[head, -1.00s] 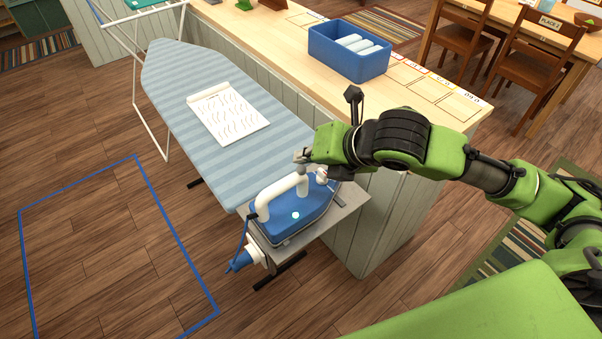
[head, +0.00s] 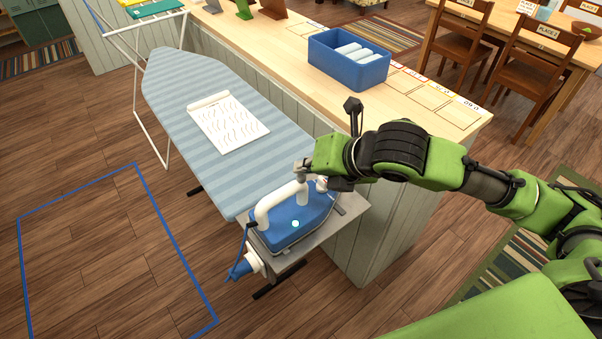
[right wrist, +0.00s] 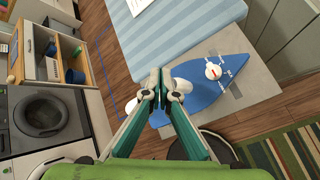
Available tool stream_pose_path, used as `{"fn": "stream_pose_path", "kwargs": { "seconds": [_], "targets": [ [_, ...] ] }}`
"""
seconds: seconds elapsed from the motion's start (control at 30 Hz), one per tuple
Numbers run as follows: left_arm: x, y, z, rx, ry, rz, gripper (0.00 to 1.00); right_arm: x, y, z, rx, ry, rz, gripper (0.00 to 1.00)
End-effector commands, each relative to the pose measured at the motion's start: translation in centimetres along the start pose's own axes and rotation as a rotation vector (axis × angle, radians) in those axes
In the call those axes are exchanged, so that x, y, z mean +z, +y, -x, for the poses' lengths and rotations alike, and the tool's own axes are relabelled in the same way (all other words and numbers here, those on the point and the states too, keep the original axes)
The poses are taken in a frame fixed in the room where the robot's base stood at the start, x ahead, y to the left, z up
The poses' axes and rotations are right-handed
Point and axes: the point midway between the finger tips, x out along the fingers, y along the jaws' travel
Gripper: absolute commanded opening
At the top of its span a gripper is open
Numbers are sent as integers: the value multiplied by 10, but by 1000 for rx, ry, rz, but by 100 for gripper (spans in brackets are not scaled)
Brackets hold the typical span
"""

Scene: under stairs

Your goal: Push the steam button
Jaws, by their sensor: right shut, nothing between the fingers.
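The blue iron (head: 318,217) with a white handle (head: 270,206) rests on the grey plate at the near end of the ironing board. A pale round spot (head: 295,223) shows on its side. In the right wrist view, a white dial with a red mark (right wrist: 213,71) sits on top of the iron, with small lettering beside it. My right gripper (head: 301,172) is shut and empty at the upper end of the handle; its fingertips (right wrist: 157,84) partly cover the handle. I cannot make out the steam button or whether the fingers touch it. My left gripper is out of view.
The striped ironing board (head: 185,95) holds a white patterned sheet (head: 228,124). The wooden counter (head: 285,50) beside it carries a blue bin (head: 345,68) with white rolls. A blue outline (head: 150,215) marks clear floor at left.

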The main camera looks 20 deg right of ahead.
Motion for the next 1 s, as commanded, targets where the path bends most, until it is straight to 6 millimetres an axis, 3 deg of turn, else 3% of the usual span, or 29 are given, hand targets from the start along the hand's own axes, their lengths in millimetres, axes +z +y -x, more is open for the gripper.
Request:
{"fn": "stream_pose_path", "kwargs": {
  "seconds": [1.0],
  "targets": [
    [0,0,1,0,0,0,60,-5,-5,-6,-1,2,0,0]
  ]
}}
